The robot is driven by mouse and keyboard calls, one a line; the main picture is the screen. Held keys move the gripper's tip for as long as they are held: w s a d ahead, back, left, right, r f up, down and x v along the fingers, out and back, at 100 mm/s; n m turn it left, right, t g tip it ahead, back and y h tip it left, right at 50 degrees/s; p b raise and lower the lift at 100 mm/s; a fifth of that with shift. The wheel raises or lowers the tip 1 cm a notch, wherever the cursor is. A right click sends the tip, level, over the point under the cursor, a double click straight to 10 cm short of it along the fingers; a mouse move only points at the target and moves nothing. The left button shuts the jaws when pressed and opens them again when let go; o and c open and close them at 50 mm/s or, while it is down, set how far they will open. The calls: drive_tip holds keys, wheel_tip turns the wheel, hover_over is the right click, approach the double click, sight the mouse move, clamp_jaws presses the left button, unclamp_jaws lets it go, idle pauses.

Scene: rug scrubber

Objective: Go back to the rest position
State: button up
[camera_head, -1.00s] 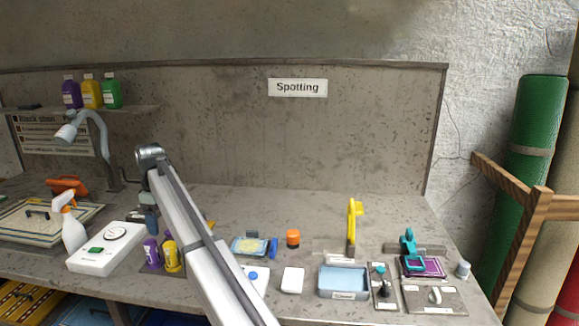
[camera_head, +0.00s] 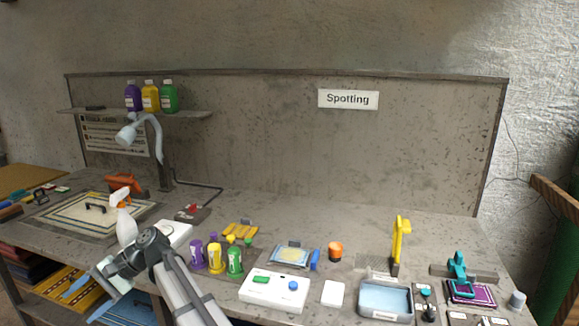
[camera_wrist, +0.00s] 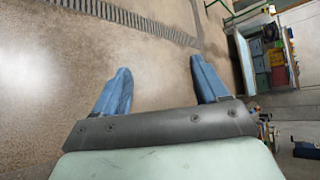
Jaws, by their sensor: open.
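My gripper (camera_head: 86,300) is at the lower left in the head view, in front of the bench's front edge. Its blue fingers point left, away from the bench. In the wrist view my gripper (camera_wrist: 158,68) has its two blue fingers spread wide with nothing between them. My arm crosses the lower left of the head view and hides part of the bench front.
A white spray bottle (camera_head: 126,228) stands just behind my wrist. Purple, yellow and green bottles (camera_head: 214,255) stand close right of my arm. A white control box (camera_head: 275,290), a blue tray (camera_head: 385,300) and a yellow tool (camera_head: 400,243) are further right. The floor around the fingers is clear.

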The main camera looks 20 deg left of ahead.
drive_tip(key=s+f+m+y, duration=0.1)
drive_tip(key=s+f+m, duration=0.1)
drive_tip(key=s+m, duration=0.15)
drive_tip(key=w+d+f+t+h, duration=0.15)
drive_tip(key=w+f+t, duration=0.35)
drive_tip(key=f, duration=0.7)
drive_tip(key=w+d+f+t+h, duration=0.1)
drive_tip(key=w+d+f+t, duration=0.15)
drive_tip(key=w+f, duration=0.7)
drive_tip(key=w+d+f+n+t+h, duration=0.15)
drive_tip(key=w+d+f, duration=0.25)
drive_tip(key=d+f, duration=0.65)
drive_tip(key=w+d+f+t+h, duration=0.1)
drive_tip(key=w+d+f+t, duration=0.15)
drive_tip(key=d+f, duration=0.75)
drive_tip(key=s+d+f+g+h, duration=0.15)
drive_tip(key=d+f, duration=0.25)
drive_tip(key=d, duration=0.7)
drive_tip(key=s+d+f+m+g+h, duration=0.1)
drive_tip(key=s+d+f, duration=0.15)
drive_tip(key=d, duration=0.85)
drive_tip(key=s+d+f+g+h, duration=0.1)
drive_tip(key=d+f, duration=0.4)
drive_tip(key=d, duration=0.5)
drive_tip(key=s+d+f+m+g, duration=0.1)
drive_tip(key=s+d+g, duration=0.3)
drive_tip(key=s+d, duration=1.7)
drive_tip(key=shift+s+d+f+g, duration=0.3)
drive_tip(key=shift+s+f, duration=0.35)
drive_tip(key=shift+s, duration=0.1)
